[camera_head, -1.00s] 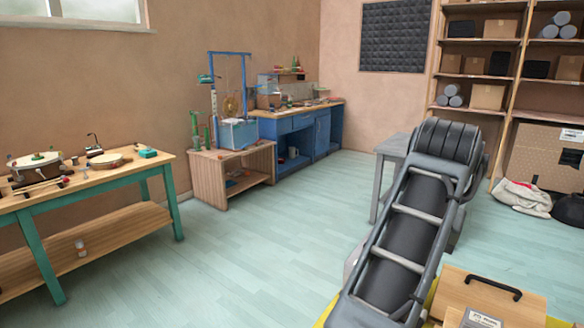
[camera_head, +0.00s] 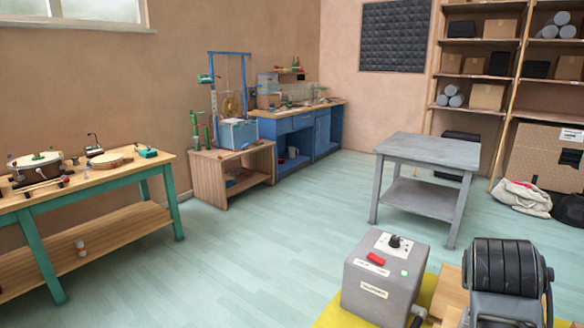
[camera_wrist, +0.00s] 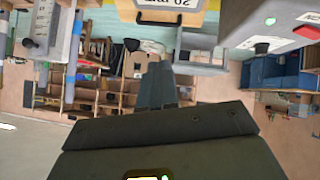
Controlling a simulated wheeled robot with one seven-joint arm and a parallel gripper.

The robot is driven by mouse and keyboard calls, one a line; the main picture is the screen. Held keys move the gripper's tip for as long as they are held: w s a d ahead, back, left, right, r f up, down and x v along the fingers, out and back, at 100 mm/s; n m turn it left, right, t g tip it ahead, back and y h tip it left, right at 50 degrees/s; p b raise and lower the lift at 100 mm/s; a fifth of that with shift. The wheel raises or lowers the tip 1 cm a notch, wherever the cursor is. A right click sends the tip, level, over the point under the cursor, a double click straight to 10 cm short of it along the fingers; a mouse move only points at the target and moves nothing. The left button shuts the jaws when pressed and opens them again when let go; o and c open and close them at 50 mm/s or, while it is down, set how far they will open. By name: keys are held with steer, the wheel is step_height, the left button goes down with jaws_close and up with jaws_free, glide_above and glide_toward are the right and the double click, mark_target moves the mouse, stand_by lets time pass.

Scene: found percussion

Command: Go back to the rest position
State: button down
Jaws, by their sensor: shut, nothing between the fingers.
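My gripper (camera_wrist: 158,82) shows in the wrist view, its dark fingers together and nothing between them. In the head view a dark ribbed part of my arm stands at the lower right; the gripper cannot be made out there. A grey control box (camera_head: 378,282) with a black knob, a red switch and a lit green lamp stands to the left of my arm. It also shows in the wrist view (camera_wrist: 245,22) at the upper right. My gripper holds none of these things.
A grey side table (camera_head: 432,150) stands empty behind the control box. A wooden workbench (camera_head: 125,182) with drums is at the left. A low wooden stand (camera_head: 205,175) and a blue cabinet (camera_head: 285,128) line the wall. Shelves (camera_head: 505,115) stand at the back right. The middle floor is clear.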

steer(key=s+d+f+n+t, duration=0.1)
steer(key=s, duration=0.1)
steer(key=s+d+f+n+t, duration=0.1)
steer(key=s+f+n, duration=0.1)
steer(key=s+f+n+t, duration=0.1)
steer(key=s+f, duration=0.1)
steer(key=s, duration=0.1)
steer(key=shift+d+n+t, duration=0.4)
steer(key=s+a+f+n+t+y, duration=0.15)
steer(key=s+a, duration=0.25)
steer(key=s, duration=0.4)
steer(key=s+a+f+n+t+y, duration=0.1)
steer(key=s+a+f+y, duration=0.15)
steer(key=s, duration=0.65)
steer(key=s+a+f+n+t+y, duration=0.1)
steer(key=s+a+f+y, duration=0.2)
steer(key=s, duration=0.5)
steer(key=s+a+r+m, duration=0.3)
steer(key=s+a+r, duration=0.4)
steer(key=s, duration=0.4)
steer(key=shift+a+r, duration=0.15)
steer(key=shift+a, duration=0.05)
steer(key=shift+d, duration=0.1)
